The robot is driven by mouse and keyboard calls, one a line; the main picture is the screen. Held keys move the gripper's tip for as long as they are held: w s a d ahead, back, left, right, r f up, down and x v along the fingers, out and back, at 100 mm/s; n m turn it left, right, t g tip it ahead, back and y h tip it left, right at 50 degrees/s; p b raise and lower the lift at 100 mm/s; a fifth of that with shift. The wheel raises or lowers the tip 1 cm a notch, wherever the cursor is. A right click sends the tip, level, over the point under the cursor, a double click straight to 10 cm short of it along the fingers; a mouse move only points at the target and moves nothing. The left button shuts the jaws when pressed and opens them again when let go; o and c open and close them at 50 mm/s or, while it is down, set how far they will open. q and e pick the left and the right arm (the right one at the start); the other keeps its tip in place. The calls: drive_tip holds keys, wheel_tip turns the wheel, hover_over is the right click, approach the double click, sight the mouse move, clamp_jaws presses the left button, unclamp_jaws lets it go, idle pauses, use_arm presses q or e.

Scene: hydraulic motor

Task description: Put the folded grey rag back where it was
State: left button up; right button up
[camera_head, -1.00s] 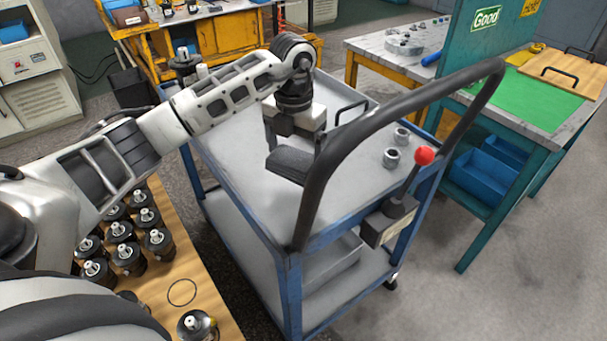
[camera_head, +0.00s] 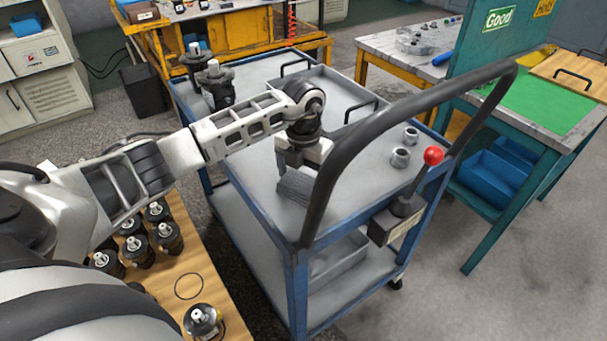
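The folded grey rag (camera_head: 294,188) is a small dark grey pad above or on the near part of the blue-framed cart's grey top (camera_head: 262,172), just behind the black push handle. My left gripper (camera_head: 296,170) points down onto it from above and appears shut on it. The fingertips are small and partly hidden, and I cannot tell whether the rag touches the cart top. My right gripper is out of view.
The cart's black handle (camera_head: 330,175) arches close to my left gripper. Two metal nuts (camera_head: 401,157) and a red-knobbed lever (camera_head: 433,156) are to the right. Motors (camera_head: 217,86) stand at the cart's far left; several more (camera_head: 168,237) stand on the wooden table.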

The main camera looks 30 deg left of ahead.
sight(303, 181)
use_arm(q)
drive_tip(key=shift+r, duration=0.1)
wheel_tip(303, 181, up, 12)
drive_tip(key=shift+r+b, duration=0.1)
drive_tip(key=shift+b, duration=0.2)
idle(0.3)
idle(0.4)
